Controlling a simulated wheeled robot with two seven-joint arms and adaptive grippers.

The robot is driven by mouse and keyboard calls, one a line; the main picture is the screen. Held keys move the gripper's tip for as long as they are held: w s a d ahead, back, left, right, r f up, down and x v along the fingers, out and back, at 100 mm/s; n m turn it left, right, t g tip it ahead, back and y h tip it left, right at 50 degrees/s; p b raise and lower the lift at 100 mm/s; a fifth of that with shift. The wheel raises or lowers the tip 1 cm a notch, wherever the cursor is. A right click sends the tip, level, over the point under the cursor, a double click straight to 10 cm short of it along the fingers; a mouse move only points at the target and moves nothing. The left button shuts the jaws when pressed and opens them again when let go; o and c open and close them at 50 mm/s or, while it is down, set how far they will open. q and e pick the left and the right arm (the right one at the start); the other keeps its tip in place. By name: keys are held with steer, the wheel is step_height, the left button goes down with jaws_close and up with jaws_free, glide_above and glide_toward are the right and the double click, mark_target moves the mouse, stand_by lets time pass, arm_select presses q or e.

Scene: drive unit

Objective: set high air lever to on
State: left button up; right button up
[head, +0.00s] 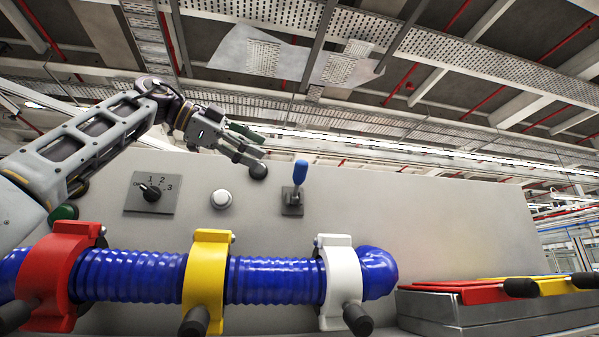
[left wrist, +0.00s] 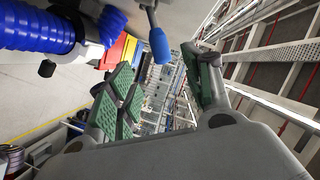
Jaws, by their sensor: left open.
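A lever with a blue handle (head: 300,173) stands upright on a small grey plate on the grey panel. No label for it can be read. The blue handle also shows in the left wrist view (left wrist: 159,46), at the top centre. My left gripper (head: 260,147) is up and to the left of the lever, open and empty. In the left wrist view its green-padded fingers (left wrist: 165,98) are spread wide, with the handle beyond them and apart from both. My right gripper is not in view.
A ribbed blue hose (head: 130,276) runs below with red (head: 55,280), yellow (head: 206,280) and white (head: 341,280) clamps. The panel right of the lever is clear.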

mark_target(300, 178)
arm_select(q)
steer(key=p+x, duration=0.2)
steer(key=x, duration=1.1)
steer(key=shift+d, duration=0.2)
steer(key=shift+c, duration=0.2)
jaws_close()
